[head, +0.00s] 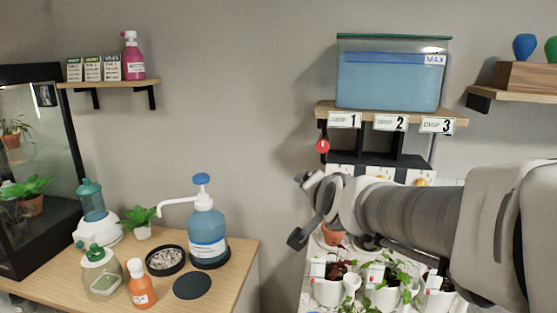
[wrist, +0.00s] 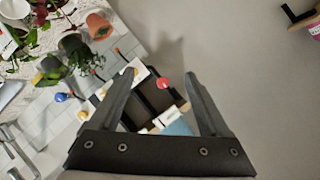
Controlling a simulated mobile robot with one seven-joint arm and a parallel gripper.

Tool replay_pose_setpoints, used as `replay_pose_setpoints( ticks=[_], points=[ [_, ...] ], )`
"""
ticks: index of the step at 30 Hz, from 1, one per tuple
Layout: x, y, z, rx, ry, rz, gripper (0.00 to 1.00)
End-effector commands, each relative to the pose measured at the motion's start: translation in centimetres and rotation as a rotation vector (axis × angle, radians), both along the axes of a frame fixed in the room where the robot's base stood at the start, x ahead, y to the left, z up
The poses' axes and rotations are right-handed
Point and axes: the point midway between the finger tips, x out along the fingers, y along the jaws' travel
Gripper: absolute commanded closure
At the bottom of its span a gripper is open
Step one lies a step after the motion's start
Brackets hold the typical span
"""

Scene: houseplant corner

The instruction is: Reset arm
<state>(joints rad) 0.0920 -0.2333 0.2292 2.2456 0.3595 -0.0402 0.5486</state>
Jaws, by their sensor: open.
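My gripper (head: 300,209) is at the end of my arm, which reaches in from the right in the head view. In the wrist view its two dark fingers (wrist: 160,85) are spread apart with nothing between them. Beyond the fingers in the wrist view is a red round knob (wrist: 162,83), which also shows in the head view (head: 322,146) below the left end of the tank shelf. The gripper looks apart from the pots and the shelf. My arm hides part of the plant stand behind it.
A water tank (head: 390,82) stands on a shelf with cards 1, 2 and 3. Potted plants (head: 385,297) stand below my arm. On the left, a wooden table (head: 225,278) holds a blue pump bottle (head: 207,232) and an orange bottle (head: 140,287). Bare wall lies between.

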Motion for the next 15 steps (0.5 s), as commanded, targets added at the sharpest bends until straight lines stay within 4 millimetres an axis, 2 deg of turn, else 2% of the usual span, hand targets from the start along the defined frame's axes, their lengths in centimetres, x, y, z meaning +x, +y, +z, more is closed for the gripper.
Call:
replay_pose_setpoints(
  ticks=[1, 9, 12, 15],
  points=[
    [-2.3, -0.3, 0.2, -0.077, 0.048, 0.044, 0.20],
    [-15.0, -3.6, -3.6, -0.458, 0.358, 0.295, 0.20],
    [-19.2, -4.9, -5.0, -0.553, 0.458, 0.377, 0.20],
    [-22.3, -5.9, -6.0, -0.615, 0.532, 0.440, 0.20]
  ],
)
